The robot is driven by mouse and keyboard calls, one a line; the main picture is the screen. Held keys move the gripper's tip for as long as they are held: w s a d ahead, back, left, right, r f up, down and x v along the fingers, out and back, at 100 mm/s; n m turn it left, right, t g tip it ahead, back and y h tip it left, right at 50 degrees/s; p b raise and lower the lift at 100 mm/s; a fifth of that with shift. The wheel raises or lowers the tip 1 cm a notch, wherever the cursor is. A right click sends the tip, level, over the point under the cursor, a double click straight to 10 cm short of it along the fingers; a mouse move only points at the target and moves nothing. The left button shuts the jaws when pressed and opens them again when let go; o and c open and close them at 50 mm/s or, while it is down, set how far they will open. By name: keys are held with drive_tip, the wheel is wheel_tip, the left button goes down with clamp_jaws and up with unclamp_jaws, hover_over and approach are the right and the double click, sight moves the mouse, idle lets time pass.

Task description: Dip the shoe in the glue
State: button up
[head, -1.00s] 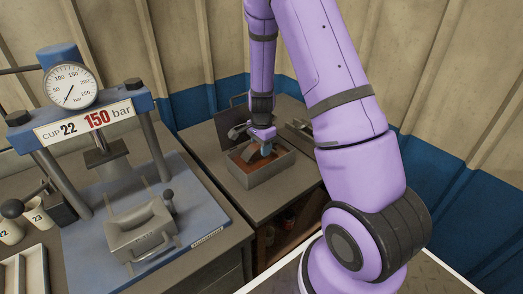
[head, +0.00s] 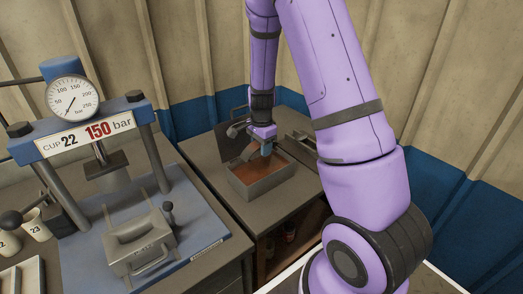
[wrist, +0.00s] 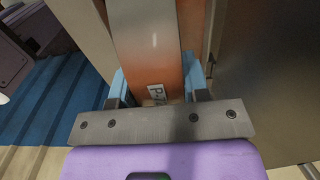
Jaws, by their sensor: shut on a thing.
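The glue is an orange-brown layer (head: 281,168) in an open grey metal tray (head: 262,189) on the bench. My gripper (head: 266,149), with blue fingertips, is over the back part of the tray. It is shut on the brake shoe (head: 249,153), a grey curved piece tilted beside the fingers. In the wrist view the shoe (wrist: 146,40) runs up between the blue fingers (wrist: 155,85), with a small printed label near the grip. Its lower face is hidden. The shoe looks just above the glue, but I cannot tell whether it touches.
A hinged dark lid (head: 232,143) stands up behind the tray. A blue press with a gauge (head: 72,96) and a grey metal mould (head: 138,240) stand on the left bench. Numbered cups (head: 36,226) are at the far left. Corrugated walls close off the back.

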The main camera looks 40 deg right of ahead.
drive_tip(key=shift+r, duration=1.5)
idle(0.3)
